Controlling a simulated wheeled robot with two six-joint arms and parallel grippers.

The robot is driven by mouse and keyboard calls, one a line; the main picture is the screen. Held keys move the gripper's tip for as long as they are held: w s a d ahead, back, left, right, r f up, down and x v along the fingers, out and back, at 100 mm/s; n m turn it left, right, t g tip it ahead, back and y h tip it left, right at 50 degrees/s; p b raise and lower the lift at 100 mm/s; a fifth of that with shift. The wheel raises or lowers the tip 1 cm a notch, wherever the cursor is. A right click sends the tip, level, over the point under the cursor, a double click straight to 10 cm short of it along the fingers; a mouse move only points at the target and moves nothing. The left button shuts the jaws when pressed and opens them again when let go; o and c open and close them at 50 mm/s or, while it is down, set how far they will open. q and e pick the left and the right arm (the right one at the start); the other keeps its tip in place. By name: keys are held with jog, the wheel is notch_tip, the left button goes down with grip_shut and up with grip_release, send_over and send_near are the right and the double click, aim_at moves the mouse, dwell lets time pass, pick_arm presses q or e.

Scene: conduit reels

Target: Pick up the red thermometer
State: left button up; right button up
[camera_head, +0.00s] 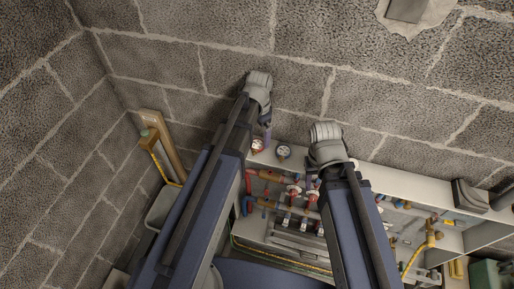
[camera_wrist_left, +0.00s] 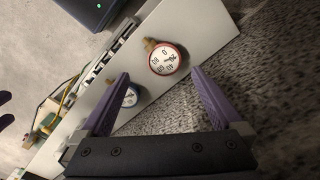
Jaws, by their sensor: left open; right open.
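The red thermometer (camera_wrist_left: 164,60) is a round white dial with a red rim on a brass stem, set on a white panel. In the head view the red-rimmed dial (camera_head: 257,146) sits at the back left of the white bench. My left gripper (camera_wrist_left: 160,75) is open, its purple fingers on either side of the dial in the picture, with nothing between them. In the head view the left gripper (camera_head: 266,132) is just above and beside the dial. My right gripper (camera_head: 315,182) hangs over the pipes, mostly hidden by its own wrist.
A second dial, blue-rimmed (camera_wrist_left: 130,97), stands close by and is partly behind the left finger; it also shows in the head view (camera_head: 284,152). Red and blue valves and pipes (camera_head: 291,190) fill the bench. A grey block wall (camera_head: 300,70) stands behind.

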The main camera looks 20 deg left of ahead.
aim_at(257, 144)
pick_arm(q)
jog(key=shift+w+a+f+b, duration=0.1)
jog(key=shift+a+f+b, duration=0.1)
jog(key=shift+f+b, duration=1.15)
jog(key=shift+w+a+f+b, duration=0.1)
jog(key=shift+a+f+b, duration=0.05)
jog(key=shift+f+b, duration=1.15)
jog(key=shift+s+r, duration=0.1)
jog(key=c, duration=1.4)
jog(key=shift+r, duration=0.15)
